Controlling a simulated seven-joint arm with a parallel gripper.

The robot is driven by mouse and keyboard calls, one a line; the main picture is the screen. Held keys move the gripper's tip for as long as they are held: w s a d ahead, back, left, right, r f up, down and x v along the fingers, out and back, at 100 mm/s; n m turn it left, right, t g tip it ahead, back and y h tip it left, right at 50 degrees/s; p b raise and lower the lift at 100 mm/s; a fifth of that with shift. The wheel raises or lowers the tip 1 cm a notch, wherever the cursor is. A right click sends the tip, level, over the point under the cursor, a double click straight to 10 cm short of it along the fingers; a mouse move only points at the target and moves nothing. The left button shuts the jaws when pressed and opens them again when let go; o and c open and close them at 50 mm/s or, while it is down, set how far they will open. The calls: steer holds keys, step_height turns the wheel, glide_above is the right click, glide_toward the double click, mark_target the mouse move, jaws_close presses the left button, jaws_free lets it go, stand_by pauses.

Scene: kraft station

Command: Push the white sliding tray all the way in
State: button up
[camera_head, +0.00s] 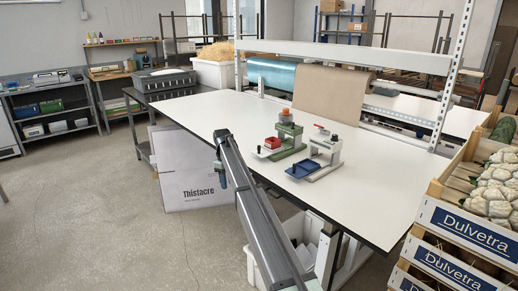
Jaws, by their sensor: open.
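Two small press-like stations stand on the white table. The left one (286,132) has a green body, an orange knob and a red block (272,142). A pale, whitish tray (264,153) juts from its front left, under the red block. The right station (325,147) has a white body, a red handle on top and a blue tray (302,170) jutting to the front left. My gripper (223,186) points down at the table's left front edge, left of both stations and apart from them. It is open and looks empty, though small in view.
The white table (390,190) is clear around the stations. A paper roll (330,92) and a blue film roll (272,74) sit behind under a white beam. Dulvetra crates (468,225) stand at the right. A Thistacre carton (187,170) leans below the table.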

glide_toward(259, 147)
steer(key=s+a+f, duration=0.4)
steer(key=a+f, duration=0.3)
steer(key=f, duration=0.1)
steer(key=w+d+r+t, duration=0.1)
steer(key=w+d+r, duration=0.3)
steer(key=d+r, duration=0.55)
steer(key=shift+y, duration=0.4)
steer(key=f, duration=0.4)
steer(key=a+f, duration=0.1)
steer(key=f, duration=0.2)
steer(key=a+f, duration=0.1)
steer(key=f, duration=0.3)
steer(key=shift+s+f, duration=0.1)
steer(key=shift+f, duration=0.25)
jaws_close()
steer(key=shift+d, duration=0.1)
